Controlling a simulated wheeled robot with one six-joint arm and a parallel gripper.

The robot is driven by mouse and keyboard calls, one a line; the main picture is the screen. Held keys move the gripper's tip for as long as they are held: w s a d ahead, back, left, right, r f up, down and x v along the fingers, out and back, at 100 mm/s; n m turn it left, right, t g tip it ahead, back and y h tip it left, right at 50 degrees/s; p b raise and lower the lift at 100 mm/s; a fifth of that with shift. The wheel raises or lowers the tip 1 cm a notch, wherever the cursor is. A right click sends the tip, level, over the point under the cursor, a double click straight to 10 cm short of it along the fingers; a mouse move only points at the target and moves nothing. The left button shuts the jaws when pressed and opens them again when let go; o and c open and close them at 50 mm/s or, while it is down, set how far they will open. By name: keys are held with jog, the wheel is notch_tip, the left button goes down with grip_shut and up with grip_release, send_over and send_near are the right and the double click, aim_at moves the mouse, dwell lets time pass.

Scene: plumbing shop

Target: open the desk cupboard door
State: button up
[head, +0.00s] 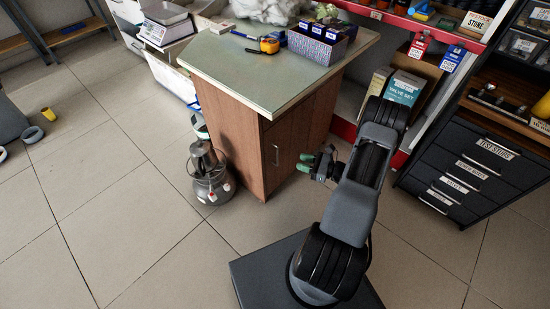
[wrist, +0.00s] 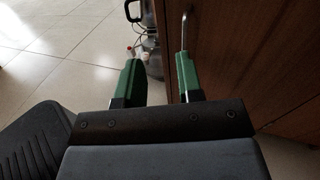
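The desk cupboard door (head: 300,136) is a brown wooden panel on the front of the desk, and it looks closed. Its metal bar handle (head: 277,155) is upright near the door's left edge. In the wrist view the handle (wrist: 184,32) shows just beyond the right green fingertip. My gripper (head: 305,162) has green fingers and is in front of the door, to the right of the handle in the head view. In the wrist view my gripper (wrist: 158,62) is open, with a clear gap and nothing between the fingers. I cannot tell whether a finger touches the handle.
A metal canister (head: 211,178) stands on the floor left of the desk. The desk top (head: 262,80) holds a tape measure (head: 268,45) and a patterned box (head: 318,44). A dark drawer cabinet (head: 470,165) stands at right. The tiled floor at left is mostly clear.

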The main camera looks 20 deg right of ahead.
notch_tip(320, 180, down, 4)
jog(key=d+m+t+h, duration=0.1)
jog(key=d+m+t, duration=0.1)
jog(key=b, duration=0.4)
send_over(277, 164)
jog(key=shift+w+d+f+m+h, duration=0.2)
jog(key=shift+f+m+h, duration=0.1)
jog(key=shift+h, duration=0.1)
jog(key=shift+c, duration=0.5)
grip_shut()
